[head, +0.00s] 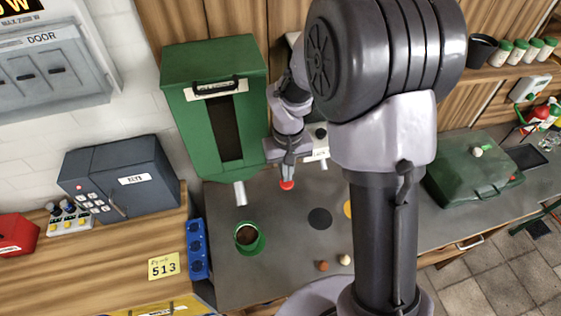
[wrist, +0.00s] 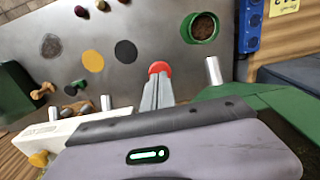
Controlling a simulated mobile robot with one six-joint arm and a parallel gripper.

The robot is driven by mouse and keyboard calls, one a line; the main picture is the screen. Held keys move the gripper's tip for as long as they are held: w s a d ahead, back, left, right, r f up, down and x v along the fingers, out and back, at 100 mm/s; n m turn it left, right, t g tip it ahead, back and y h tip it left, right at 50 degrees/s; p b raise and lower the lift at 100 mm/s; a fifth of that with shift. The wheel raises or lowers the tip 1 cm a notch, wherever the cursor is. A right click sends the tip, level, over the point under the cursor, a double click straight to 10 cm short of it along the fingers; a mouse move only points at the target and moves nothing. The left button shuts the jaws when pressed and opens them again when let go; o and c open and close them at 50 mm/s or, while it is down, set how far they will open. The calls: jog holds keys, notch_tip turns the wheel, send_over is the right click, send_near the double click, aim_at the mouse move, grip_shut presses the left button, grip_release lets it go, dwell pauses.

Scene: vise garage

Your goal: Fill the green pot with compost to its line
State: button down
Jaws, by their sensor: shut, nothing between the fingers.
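The green pot (head: 249,241) stands upright on the grey worktop, with brown compost inside; it also shows at the top of the wrist view (wrist: 201,28). No fill line can be made out on it. A green dispenser (head: 215,105) with a dark window stands behind, and its metal spout (head: 240,193) points toward the pot; the spout also shows in the wrist view (wrist: 213,70). My gripper (head: 287,178) is shut and empty, its fingertips at a red button (head: 287,185). In the wrist view the fingertips (wrist: 158,82) overlap the button (wrist: 159,68); I cannot tell whether they press it.
A blue holder (head: 197,249) lies left of the pot. A dark disc (head: 320,218) and a yellow disc (wrist: 93,61) mark the worktop right of the pot in the head view. Small knobs (head: 323,266) stand near the front. A green case (head: 472,170) lies at right.

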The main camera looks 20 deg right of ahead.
dwell(0.3)
notch_tip(320, 180, up, 6)
jog(key=p, duration=0.4)
jog(key=s+a+f+m+t+y+b, duration=0.1)
jog(key=s+a+f+m+t+b, duration=0.1)
jog(key=s+b, duration=0.7)
jog(key=s+a+f+m+t+y+b, duration=0.1)
jog(key=s+f+b, duration=0.4)
jog(key=s+b, duration=0.5)
jog(key=a+m+t+b, duration=0.1)
jog(key=t+b, duration=0.1)
jog(key=b, duration=0.4)
jog(key=shift+t, duration=0.4)
